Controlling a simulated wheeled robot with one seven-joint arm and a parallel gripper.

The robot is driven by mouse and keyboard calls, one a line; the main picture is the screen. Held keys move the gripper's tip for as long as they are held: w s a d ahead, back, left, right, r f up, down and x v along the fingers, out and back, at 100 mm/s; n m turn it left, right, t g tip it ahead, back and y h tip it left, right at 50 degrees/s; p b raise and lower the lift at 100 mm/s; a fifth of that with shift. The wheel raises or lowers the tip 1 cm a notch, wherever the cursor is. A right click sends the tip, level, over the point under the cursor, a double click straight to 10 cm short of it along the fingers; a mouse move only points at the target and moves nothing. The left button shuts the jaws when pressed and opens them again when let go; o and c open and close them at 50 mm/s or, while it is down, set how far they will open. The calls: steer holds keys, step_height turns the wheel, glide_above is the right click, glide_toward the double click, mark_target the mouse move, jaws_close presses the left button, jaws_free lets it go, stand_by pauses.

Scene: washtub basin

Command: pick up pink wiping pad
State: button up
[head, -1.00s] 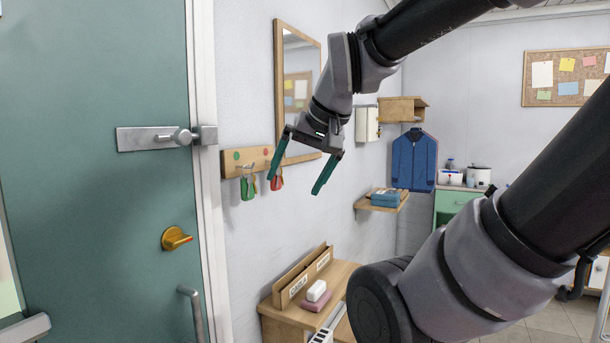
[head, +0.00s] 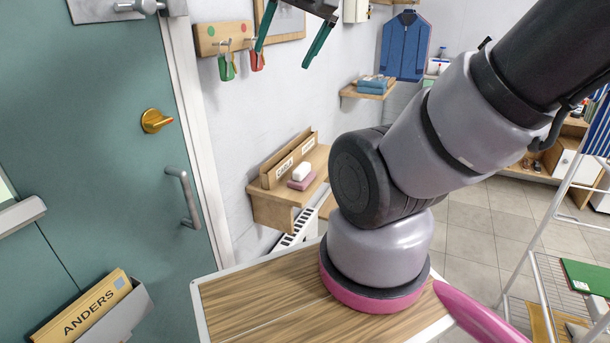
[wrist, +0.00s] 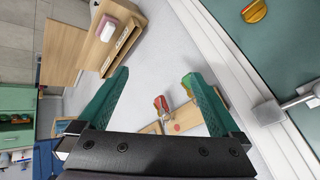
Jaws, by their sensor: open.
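The pink wiping pad (head: 301,182) lies on a small wooden wall shelf (head: 272,208), with a white block (head: 302,171) resting on it. In the wrist view the pad shows small near the top left (wrist: 107,32). My gripper (head: 285,55) is at the top of the head view, high above the shelf and apart from the pad. Its green fingers are spread with nothing between them, as the wrist view also shows (wrist: 157,74).
A wooden rack with labels (head: 288,160) stands behind the pad. Hooks with red and green clips (head: 226,66) are on the wall by my gripper. A teal door (head: 110,170) is at left. A higher shelf (head: 368,90) holds blue folded cloths.

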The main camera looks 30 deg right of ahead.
steer(key=m+g+h, duration=0.2)
steer(key=m+g, duration=0.4)
steer(key=g, duration=0.1)
glide_above(302, 167)
step_height(302, 167, down, 26)
step_height(302, 167, down, 7)
steer(key=shift+s+f, duration=0.15)
steer(key=shift+f, duration=0.05)
steer(key=shift+w+f, duration=0.2)
steer(key=shift+f, duration=2.85)
steer(key=c, duration=1.5)
step_height(302, 167, up, 10)
steer(key=shift+r, duration=0.1)
